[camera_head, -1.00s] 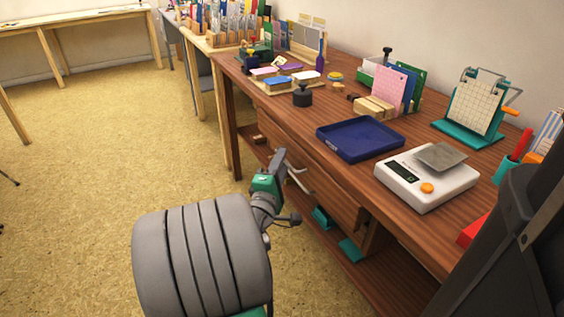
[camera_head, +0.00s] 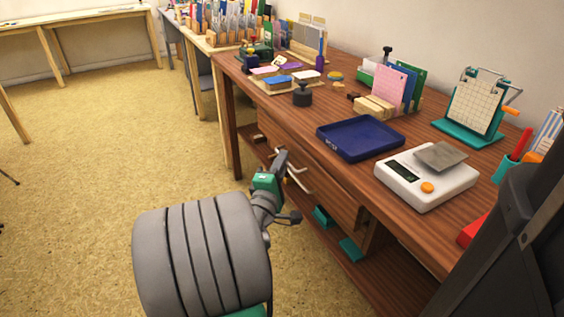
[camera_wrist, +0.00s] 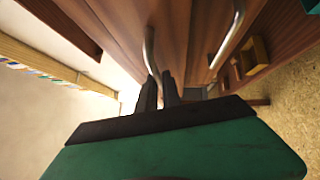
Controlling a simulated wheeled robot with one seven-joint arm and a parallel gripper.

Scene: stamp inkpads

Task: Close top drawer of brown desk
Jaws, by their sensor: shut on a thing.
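The brown desk (camera_head: 370,182) stands at the right in the head view, with wooden drawer fronts (camera_head: 342,207) below its top. My gripper (camera_head: 283,158) is at these fronts, beside a curved metal handle (camera_head: 299,180). In the wrist view my gripper's dark fingers (camera_wrist: 160,92) are closed around the lower end of one curved metal handle (camera_wrist: 149,50), the one nearer the desk top. A second handle (camera_wrist: 236,32) is to its right, apart from the fingers. My gripper partly hides the drawer front, and any remaining gap there is hard to judge.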

